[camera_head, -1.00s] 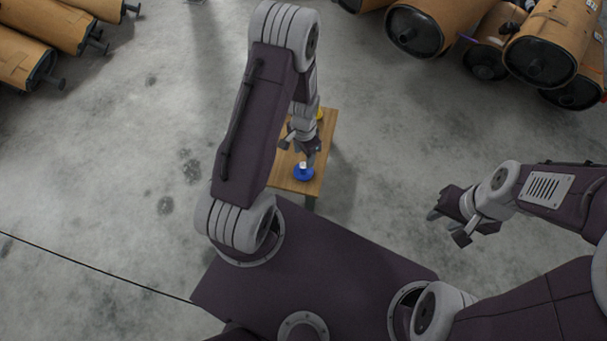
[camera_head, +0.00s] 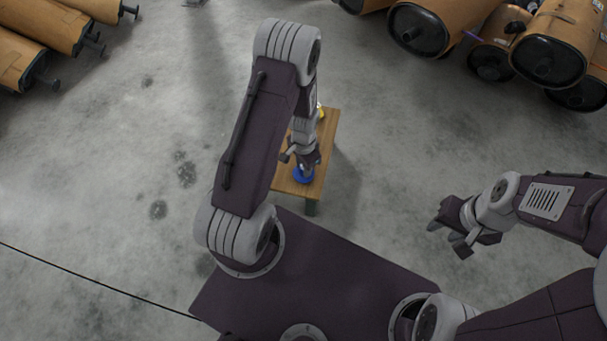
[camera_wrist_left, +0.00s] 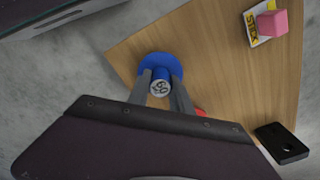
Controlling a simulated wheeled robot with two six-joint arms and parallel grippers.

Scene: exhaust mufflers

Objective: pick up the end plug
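The end plug (camera_wrist_left: 158,68), blue with a wide round flange and a narrower stub with a pale marked end, stands on the wooden table (camera_wrist_left: 225,70). In the head view the plug (camera_head: 304,176) is partly hidden under my left gripper (camera_head: 303,162). In the left wrist view my left gripper (camera_wrist_left: 162,86) points down with one finger on each side of the stub. The fingers look open, close to the stub; contact is not clear. My right gripper (camera_head: 452,228) is away from the table at the right, fingers apart and empty.
A pink block (camera_wrist_left: 272,23), a yellow-and-white box (camera_wrist_left: 254,32) and a black flat object (camera_wrist_left: 282,143) lie on the table. A red item is partly hidden by my gripper. Brown mufflers (camera_head: 556,45) lie at the back right, more (camera_head: 48,28) at the back left.

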